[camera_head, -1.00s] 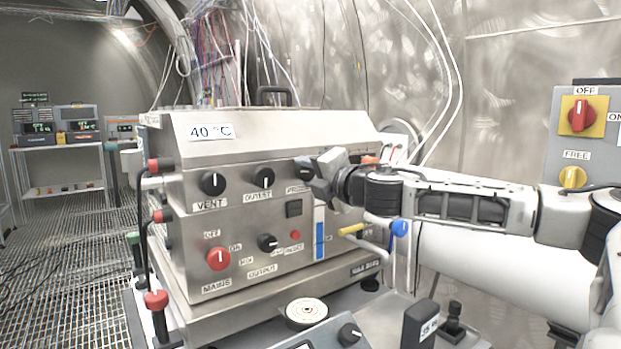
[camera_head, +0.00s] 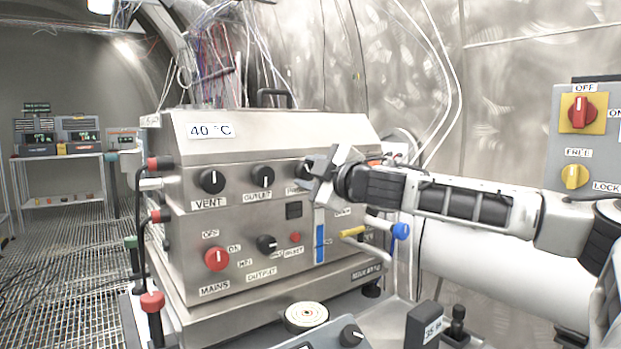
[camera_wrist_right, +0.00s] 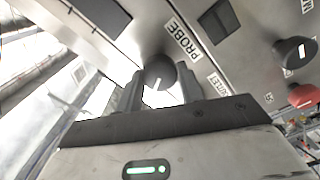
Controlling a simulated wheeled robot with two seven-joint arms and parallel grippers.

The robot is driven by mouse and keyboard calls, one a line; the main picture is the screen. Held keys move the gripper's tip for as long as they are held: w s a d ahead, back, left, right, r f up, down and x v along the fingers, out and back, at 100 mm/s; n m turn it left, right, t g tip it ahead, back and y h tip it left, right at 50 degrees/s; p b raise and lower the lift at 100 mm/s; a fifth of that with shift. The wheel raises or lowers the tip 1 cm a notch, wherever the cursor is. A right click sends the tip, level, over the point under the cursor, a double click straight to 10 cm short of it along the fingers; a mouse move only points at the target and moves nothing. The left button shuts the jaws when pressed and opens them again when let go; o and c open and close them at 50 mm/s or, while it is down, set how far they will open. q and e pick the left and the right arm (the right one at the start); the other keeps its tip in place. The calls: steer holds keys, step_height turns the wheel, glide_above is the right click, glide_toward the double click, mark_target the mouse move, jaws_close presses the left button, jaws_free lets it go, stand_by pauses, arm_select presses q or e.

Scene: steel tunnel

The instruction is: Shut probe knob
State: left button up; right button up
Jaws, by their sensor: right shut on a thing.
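The probe knob (camera_wrist_right: 160,75) is a dark round knob with a white pointer line, beside the PROBE label (camera_wrist_right: 183,40) in the right wrist view. My right gripper (camera_wrist_right: 158,92) is shut on it, one finger on each side. In the head view the knob (camera_head: 306,169) is mostly hidden behind my right gripper (camera_head: 322,176), at the right end of the upper knob row on the steel box (camera_head: 270,135). My left gripper is not in view.
The VENT knob (camera_head: 212,181) and OUTLET knob (camera_head: 262,176) sit left of the gripper. Below are the red MAINS knob (camera_head: 217,259), the OUTPUT knob (camera_head: 267,244) and a yellow-handled lever (camera_head: 352,232). A switch panel (camera_head: 583,150) stands at the right.

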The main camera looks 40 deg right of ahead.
steer(key=m, duration=0.2)
steer(key=shift+m+b, duration=0.3)
steer(key=shift+b, duration=0.05)
steer(key=shift+d+m+b, duration=0.1)
steer(key=shift+m+b, duration=0.25)
steer(key=shift+m, duration=0.85)
steer(key=o, duration=1)
